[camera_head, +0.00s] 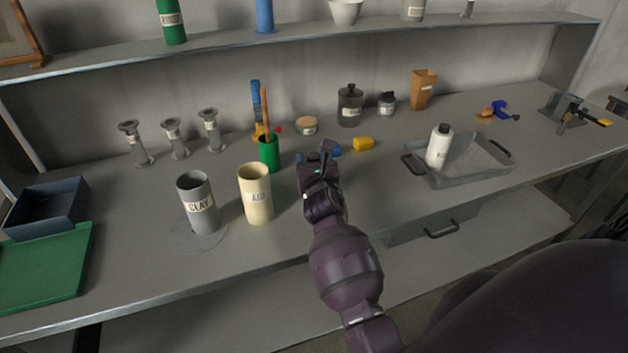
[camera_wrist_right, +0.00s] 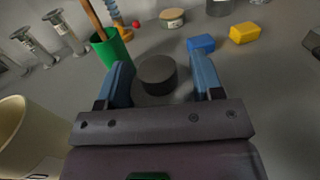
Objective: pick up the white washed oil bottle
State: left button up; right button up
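A white bottle (camera_head: 438,148) with a dark cap and a small label stands upright in the grey tray (camera_head: 480,172) at the right of the bench. My right gripper (camera_head: 318,162) is over the middle of the bench, well to the left of that bottle. In the right wrist view its two blue fingers (camera_wrist_right: 162,82) are apart. A dark round-topped object (camera_wrist_right: 157,73) shows between them, with gaps on both sides; my gripper mostly hides it in the head view. The white bottle is not in the wrist view. My left gripper is not in view.
Bench between gripper and tray is mostly clear.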

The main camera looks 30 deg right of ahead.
jog(key=c, duration=0.7)
jog(key=shift+o, duration=0.2)
jog(key=shift+r, duration=0.15)
